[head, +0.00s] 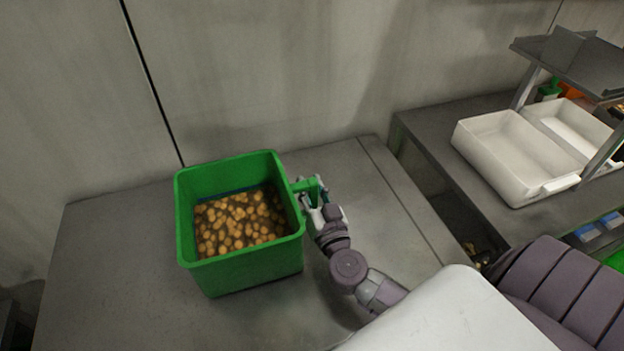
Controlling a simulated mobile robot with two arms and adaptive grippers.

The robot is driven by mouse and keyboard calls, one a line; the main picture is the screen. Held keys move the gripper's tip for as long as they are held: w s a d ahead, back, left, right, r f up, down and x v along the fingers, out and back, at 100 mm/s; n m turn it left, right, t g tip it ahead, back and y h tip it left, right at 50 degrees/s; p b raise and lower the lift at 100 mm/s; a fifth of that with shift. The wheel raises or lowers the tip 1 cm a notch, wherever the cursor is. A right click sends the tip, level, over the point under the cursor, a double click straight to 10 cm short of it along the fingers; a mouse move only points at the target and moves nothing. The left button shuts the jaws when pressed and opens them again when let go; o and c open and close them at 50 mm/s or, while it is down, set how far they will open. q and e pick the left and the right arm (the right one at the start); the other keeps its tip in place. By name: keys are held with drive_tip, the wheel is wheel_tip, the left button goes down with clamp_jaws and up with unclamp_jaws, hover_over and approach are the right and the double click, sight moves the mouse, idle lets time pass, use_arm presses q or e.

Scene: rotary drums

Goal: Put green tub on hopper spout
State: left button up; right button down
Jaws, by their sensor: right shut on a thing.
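The green tub (246,275) is at the left middle of the head view, over a grey table. It is open at the top and holds many small round yellow-brown pieces (238,222). A green handle sticks out from its right side. My right gripper (312,195) is shut on that handle. Whether the tub rests on the table or hangs just above it, I cannot tell. My left gripper is not in view. No hopper spout can be made out.
The grey table (120,260) is bare around the tub. A wall stands close behind. At the right, a second grey bench (440,125) carries white bins (510,150) under a dark shelf (580,65). A gap lies between table and bench.

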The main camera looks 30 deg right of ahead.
drive_tip(key=shift+w+f, duration=0.1)
drive_tip(key=shift+f, duration=0.3)
drive_tip(key=c, duration=0.9)
unclamp_jaws()
drive_tip(key=shift+f, duration=0.15)
drive_tip(key=shift+s, duration=0.2)
